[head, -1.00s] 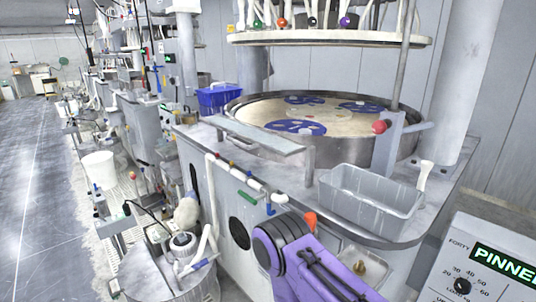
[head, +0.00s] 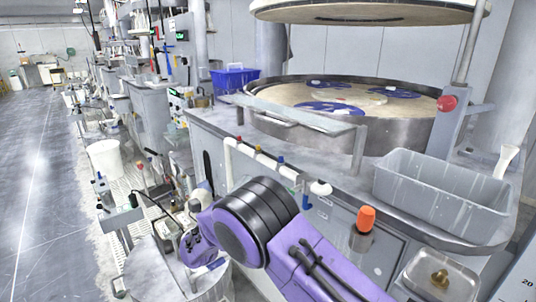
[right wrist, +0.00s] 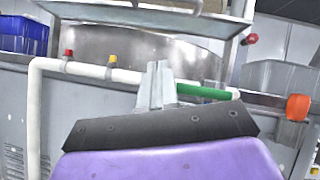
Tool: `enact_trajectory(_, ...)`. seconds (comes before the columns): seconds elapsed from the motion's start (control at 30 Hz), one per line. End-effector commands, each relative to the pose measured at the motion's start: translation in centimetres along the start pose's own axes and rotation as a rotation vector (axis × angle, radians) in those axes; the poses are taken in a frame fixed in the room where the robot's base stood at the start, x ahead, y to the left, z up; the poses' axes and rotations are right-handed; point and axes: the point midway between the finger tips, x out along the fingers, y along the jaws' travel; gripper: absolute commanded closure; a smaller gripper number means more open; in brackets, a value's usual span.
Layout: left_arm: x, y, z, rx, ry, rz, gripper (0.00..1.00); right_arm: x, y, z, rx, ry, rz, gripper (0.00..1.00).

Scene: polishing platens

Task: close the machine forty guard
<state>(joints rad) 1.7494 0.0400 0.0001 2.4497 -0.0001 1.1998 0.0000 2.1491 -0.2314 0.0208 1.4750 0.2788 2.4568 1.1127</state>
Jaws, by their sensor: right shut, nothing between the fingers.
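Machine forty has a wide round metal basin (head: 400,133) with a pale platen and blue discs in it. A flat grey panel (head: 290,112), which may be the guard, lies roughly level along the basin's front edge. Its underside shows at the top of the right wrist view (right wrist: 130,14). A red ball knob (head: 447,103) is on a post at the right. My right gripper (right wrist: 157,66) is shut and empty, pointing at the machine's front, below the panel and apart from it. In the head view my purple right arm hides part of the front. My left gripper is out of view.
White pipes with coloured valves (head: 258,152) run along the machine's front. An orange knob (head: 366,218) stands near my arm. A grey tub (head: 440,190) sits on the right ledge and a blue bin (head: 235,79) behind. The left floor is open.

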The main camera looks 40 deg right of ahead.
Motion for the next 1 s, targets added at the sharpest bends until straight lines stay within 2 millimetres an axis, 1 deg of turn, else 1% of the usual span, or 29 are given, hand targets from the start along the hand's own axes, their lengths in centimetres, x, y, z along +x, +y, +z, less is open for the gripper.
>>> enact_trajectory(0.03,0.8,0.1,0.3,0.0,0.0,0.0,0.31,0.1,-0.6,1.1,0.139,0.026,-0.074,1.0)
enact_trajectory(0.07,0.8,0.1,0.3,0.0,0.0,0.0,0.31,0.3,-1.0,1.7,0.2,0.039,-0.108,1.0)
enact_trajectory(0.1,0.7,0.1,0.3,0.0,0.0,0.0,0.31,0.6,-1.3,2.2,0.252,0.05,-0.136,1.0)
enact_trajectory(0.17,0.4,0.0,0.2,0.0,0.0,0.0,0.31,1.2,-1.6,2.5,0.285,0.057,-0.154,1.0)
enact_trajectory(0.27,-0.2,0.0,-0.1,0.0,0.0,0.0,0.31,2.7,-1.9,2.6,0.284,0.058,-0.155,1.0)
enact_trajectory(0.63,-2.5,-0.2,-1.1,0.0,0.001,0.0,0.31,10.6,-2.9,2.1,0.279,0.057,-0.15,1.0)
enact_trajectory(0.67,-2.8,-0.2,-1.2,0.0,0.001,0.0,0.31,11.1,-3.1,2.4,0.28,0.055,-0.149,1.0)
enact_trajectory(0.7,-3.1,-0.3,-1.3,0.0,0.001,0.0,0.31,11.6,-3.3,3.0,0.281,0.054,-0.148,1.0)
enact_trajectory(0.8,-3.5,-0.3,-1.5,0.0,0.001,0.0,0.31,12.5,-3.7,3.8,0.28,0.054,-0.147,1.0)
enact_trajectory(1.0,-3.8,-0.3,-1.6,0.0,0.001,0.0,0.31,13.2,-4.0,4.3,0.277,0.054,-0.146,1.0)
